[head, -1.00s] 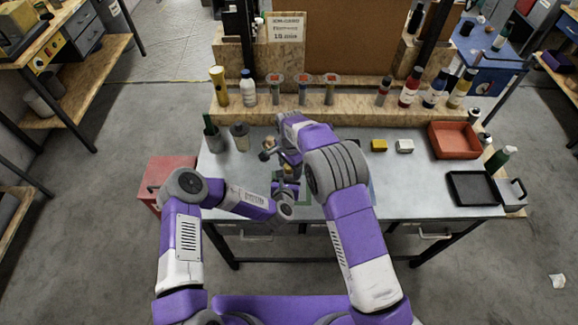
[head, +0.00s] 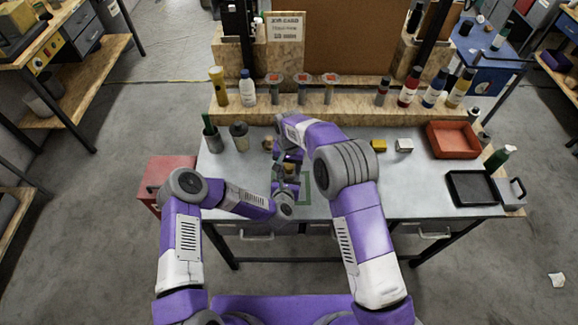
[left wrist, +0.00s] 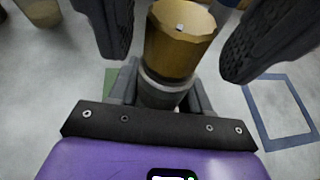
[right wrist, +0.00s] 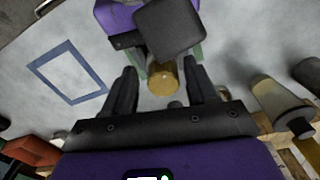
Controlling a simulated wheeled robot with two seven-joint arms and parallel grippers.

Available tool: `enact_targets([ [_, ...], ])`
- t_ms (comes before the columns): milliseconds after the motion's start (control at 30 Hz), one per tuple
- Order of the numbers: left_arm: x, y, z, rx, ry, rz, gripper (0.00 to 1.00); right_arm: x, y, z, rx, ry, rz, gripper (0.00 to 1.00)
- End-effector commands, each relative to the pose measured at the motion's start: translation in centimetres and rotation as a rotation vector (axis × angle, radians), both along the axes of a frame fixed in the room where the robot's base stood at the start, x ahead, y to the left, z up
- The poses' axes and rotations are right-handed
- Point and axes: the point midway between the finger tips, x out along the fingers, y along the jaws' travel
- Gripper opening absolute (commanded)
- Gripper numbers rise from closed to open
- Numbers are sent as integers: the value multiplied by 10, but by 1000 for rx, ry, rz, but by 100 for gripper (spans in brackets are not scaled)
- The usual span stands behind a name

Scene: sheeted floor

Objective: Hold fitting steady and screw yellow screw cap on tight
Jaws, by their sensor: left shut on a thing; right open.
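The yellow screw cap (left wrist: 180,38) sits on the upper end of the grey fitting (left wrist: 160,92) in the left wrist view; whether it is tight cannot be seen. My left gripper (left wrist: 160,88) is shut on the fitting below the cap. My right gripper (right wrist: 163,88) is open, its fingers on either side of the cap (right wrist: 163,80) with gaps between. The right fingers also show large and dark at the top of the left wrist view. In the head view my arms mostly hide the fitting and cap.
Bottles line the back shelf. A blue outline (right wrist: 68,70) marks bare bench beside the grippers.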

Motion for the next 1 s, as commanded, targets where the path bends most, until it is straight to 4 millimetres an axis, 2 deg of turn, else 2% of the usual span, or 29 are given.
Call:
enact_targets([
  [600, 1, 0, 1, -1, -2, 0, 9, 0, 0, 0, 4, -3, 922, 57],
  [733, 1, 1, 1, 0, -3, 3, 9, -1, -1, -1, 3, -1, 1017, 57],
  [967, 2, 2, 2, -1, -5, 8, 9, -2, -2, -2, 2, 5, 1031, 57],
  [1000, 3, 3, 2, -1, -6, 8, 9, -2, -2, -2, 2, 6, 1031, 49],
])
